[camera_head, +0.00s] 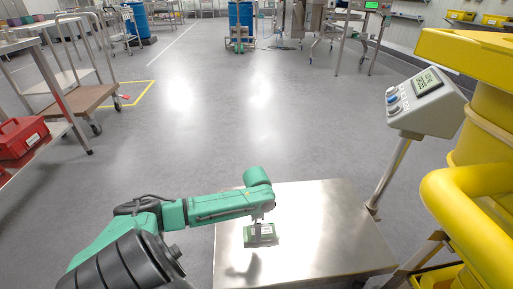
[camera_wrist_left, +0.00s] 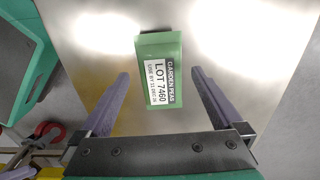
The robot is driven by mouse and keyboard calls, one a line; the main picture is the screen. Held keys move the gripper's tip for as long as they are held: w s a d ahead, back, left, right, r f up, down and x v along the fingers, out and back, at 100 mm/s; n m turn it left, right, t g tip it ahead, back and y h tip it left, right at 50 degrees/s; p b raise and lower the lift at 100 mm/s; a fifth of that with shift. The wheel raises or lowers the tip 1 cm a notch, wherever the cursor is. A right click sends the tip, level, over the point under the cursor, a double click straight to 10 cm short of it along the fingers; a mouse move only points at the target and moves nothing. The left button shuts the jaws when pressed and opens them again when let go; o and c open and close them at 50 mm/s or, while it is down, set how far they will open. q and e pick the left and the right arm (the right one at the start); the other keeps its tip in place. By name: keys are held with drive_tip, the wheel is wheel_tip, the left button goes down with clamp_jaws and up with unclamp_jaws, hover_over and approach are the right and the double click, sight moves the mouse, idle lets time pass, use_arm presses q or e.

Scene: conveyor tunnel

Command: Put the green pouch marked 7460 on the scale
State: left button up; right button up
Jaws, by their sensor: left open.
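The green pouch (camera_head: 262,239) lies on the steel platform of the scale (camera_head: 330,230), left of its middle. In the left wrist view the pouch (camera_wrist_left: 152,46) shows a white label reading "GARDEN PEAS" and "LOT 7460". My left gripper (camera_head: 258,226) is right over the pouch. Its two fingers (camera_wrist_left: 160,74) are spread, one on each side of the pouch, with bare steel visible between each finger and the pouch. The scale's grey display head (camera_head: 426,100) stands on a post at the platform's right side. My right gripper is not in view.
Large yellow structures (camera_head: 470,215) stand close on the right, beside the scale. A steel bench with a red box (camera_head: 20,137) and a cart (camera_head: 78,100) are at the left. Blue drums (camera_head: 240,20) stand far back. The floor beyond the scale is clear.

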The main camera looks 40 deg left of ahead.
use_arm(q)
wheel_tip(320, 180, up, 9)
drive_tip(key=p, duration=0.3)
drive_tip(key=s+d+f+n+t+h, duration=0.1)
drive_tip(key=s+d+f+n, duration=0.1)
drive_tip(key=s+d, duration=0.3)
drive_tip(key=s+d+f+n+t+h, duration=0.1)
drive_tip(key=s+d+n+t, duration=0.1)
drive_tip(key=d, duration=1.1)
drive_tip(key=s+n, duration=0.1)
drive_tip(key=s, duration=0.1)
drive_tip(key=shift+s+f+t, duration=0.3)
drive_tip(key=shift+s+f, duration=0.05)
drive_tip(key=shift+s, duration=0.05)
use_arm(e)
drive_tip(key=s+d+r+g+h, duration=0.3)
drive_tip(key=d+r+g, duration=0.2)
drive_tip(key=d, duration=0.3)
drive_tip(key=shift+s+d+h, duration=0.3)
use_arm(q)
drive_tip(key=shift+s+d+f, duration=0.1)
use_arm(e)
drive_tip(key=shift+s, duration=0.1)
